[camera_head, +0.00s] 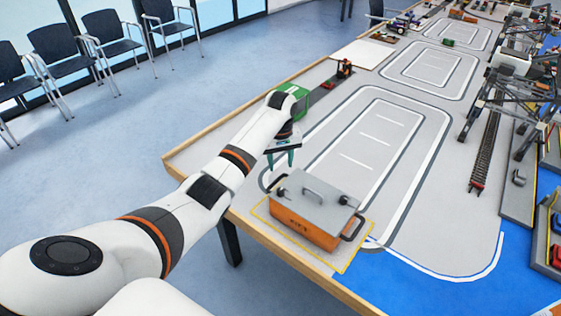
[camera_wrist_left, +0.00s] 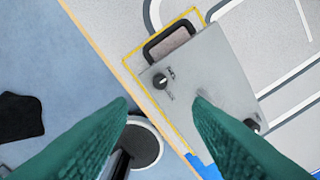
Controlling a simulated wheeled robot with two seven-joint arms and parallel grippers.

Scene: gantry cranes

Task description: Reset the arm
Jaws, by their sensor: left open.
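My left arm reaches in from the lower left of the head view, and my left gripper (camera_head: 281,158) hangs over the near left side of the table. Its green fingers are apart with nothing between them. In the left wrist view the two fingers (camera_wrist_left: 160,105) also stand apart. An orange box with a grey lid (camera_head: 308,208) and black handles sits inside a yellow outline on the table, just in front of the gripper. The grey lid (camera_wrist_left: 205,85) shows in the left wrist view, partly behind the right finger. My right gripper is not in view.
The model port table (camera_head: 240,130) has a wooden edge and printed road loops. A green block (camera_head: 296,93) is behind my wrist. Model gantry cranes (camera_head: 515,75) stand at the right. Several chairs (camera_head: 60,50) stand at the back left, with open floor before them.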

